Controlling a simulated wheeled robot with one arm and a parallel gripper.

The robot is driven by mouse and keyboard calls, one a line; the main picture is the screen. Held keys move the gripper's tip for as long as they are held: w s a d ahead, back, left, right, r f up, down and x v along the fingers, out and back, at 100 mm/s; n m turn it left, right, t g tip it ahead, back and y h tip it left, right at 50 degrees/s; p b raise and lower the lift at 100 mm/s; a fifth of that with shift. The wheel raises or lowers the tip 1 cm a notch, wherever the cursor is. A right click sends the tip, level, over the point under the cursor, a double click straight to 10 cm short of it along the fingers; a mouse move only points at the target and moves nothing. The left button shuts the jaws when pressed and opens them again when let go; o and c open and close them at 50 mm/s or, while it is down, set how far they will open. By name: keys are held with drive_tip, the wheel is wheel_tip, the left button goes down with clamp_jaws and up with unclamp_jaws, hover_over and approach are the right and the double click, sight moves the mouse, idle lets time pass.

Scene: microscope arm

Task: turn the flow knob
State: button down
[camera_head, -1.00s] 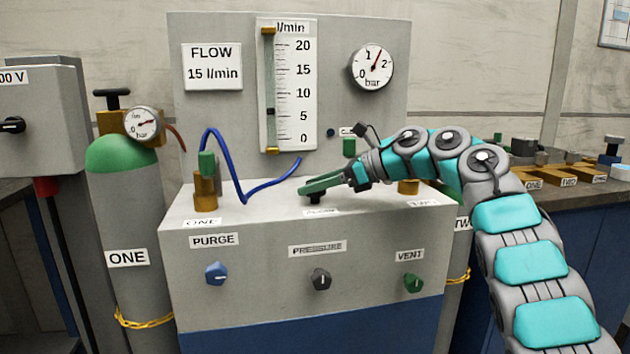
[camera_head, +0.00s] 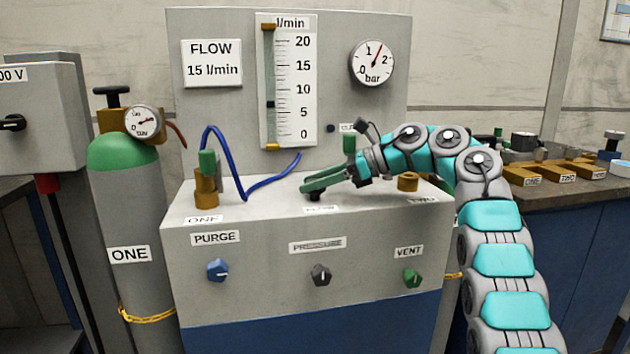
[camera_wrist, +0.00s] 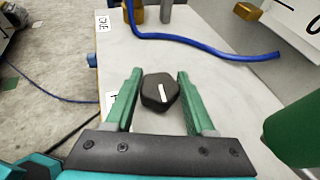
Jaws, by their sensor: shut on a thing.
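The flow knob is a black faceted knob (camera_wrist: 160,91) with a white line, on top of the grey cabinet. My gripper (camera_wrist: 155,88) is shut on it, one green finger on each side in the wrist view. In the head view my gripper (camera_head: 312,190) reaches in from the right, and the knob (camera_head: 314,197) is mostly hidden under the fingers. A sign (camera_head: 212,63) reads FLOW 15 l/min.
A blue hose (camera_head: 245,185) loops from the brass fitting ONE (camera_head: 206,185) on the cabinet top. A green fitting (camera_wrist: 293,132) stands close right of my gripper in the wrist view. PURGE (camera_head: 218,269), PRESSURE (camera_head: 320,275) and VENT (camera_head: 412,278) knobs sit on the front face.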

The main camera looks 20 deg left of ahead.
drive_tip(key=shift+r, duration=0.1)
idle(0.5)
idle(0.3)
drive_tip(key=shift+c, duration=1.2)
unclamp_jaws()
